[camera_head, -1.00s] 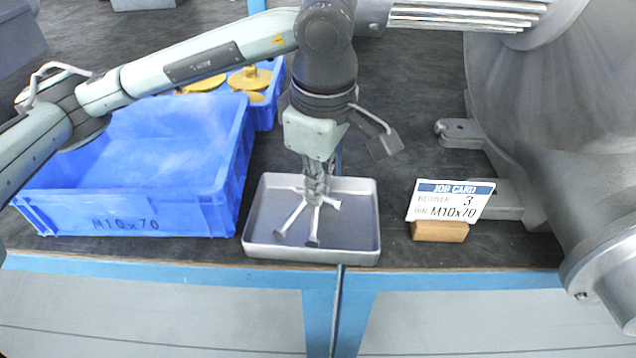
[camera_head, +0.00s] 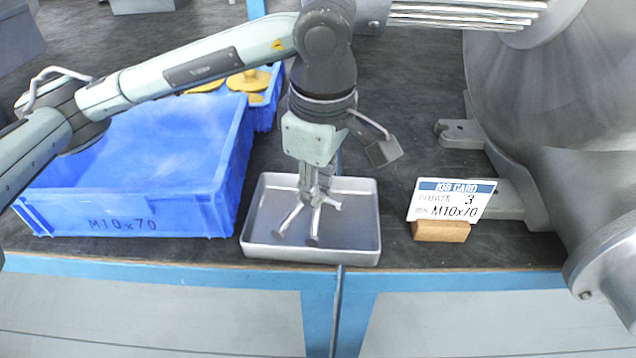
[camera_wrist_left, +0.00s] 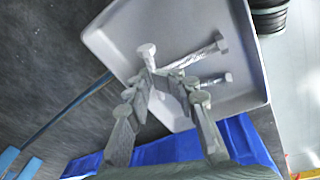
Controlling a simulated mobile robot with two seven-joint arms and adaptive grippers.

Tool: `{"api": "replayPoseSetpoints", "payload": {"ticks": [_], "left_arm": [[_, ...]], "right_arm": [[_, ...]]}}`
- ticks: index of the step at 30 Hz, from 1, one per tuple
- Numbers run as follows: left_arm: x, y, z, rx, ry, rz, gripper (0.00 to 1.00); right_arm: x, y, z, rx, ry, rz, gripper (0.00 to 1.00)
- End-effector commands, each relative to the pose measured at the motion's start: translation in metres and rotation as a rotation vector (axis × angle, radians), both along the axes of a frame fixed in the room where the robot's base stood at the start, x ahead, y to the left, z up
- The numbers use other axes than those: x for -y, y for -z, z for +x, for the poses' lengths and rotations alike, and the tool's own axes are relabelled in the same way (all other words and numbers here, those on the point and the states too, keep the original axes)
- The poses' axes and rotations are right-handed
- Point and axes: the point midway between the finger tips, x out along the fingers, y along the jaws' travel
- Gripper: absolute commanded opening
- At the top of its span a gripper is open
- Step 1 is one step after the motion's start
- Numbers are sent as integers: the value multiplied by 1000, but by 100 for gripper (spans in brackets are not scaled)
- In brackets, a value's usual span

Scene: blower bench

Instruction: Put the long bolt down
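My left gripper (camera_head: 316,200) points down into a shallow grey metal tray (camera_head: 368,222). Several silver bolts lie there: one with its head toward the tray's front (camera_head: 313,232), one toward the front left (camera_head: 287,222) and one toward the right (camera_head: 332,204). The wrist view shows a long bolt (camera_wrist_left: 200,52), a shorter one (camera_wrist_left: 214,80) and one whose head is just beyond the fingertips (camera_wrist_left: 147,51). The left fingertips (camera_wrist_left: 163,82) stand a little apart, close over the bolts' shank ends. Those ends are partly hidden by the fingers. My right gripper is not seen.
A blue bin (camera_head: 150,222) marked M10x70 stands left of the tray, with a smaller blue bin of yellow parts (camera_head: 268,108) behind. A job card (camera_head: 450,200) on a wooden block (camera_head: 440,231) is at the right, before the large grey blower (camera_head: 560,110). Dark bench shows between tray and card.

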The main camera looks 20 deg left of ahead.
Motion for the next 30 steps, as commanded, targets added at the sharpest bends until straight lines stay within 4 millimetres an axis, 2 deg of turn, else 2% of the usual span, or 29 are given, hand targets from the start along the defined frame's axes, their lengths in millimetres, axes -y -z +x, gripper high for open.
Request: {"api": "replayPoseSetpoints", "payload": {"ticks": [1,14,20,21,30], "left_arm": [[-2,7,-1,-13,-5,7,16],[-3,3,-1,-12,-8,9,16],[-3,-10,-1,-10,-7,10,16],[-3,-14,-1,-9,-7,9,16],[5,-88,-8,5,-5,5,16]], "right_arm": [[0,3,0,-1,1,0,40],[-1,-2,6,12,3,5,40],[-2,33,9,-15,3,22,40],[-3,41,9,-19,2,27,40],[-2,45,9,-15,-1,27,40]]}}
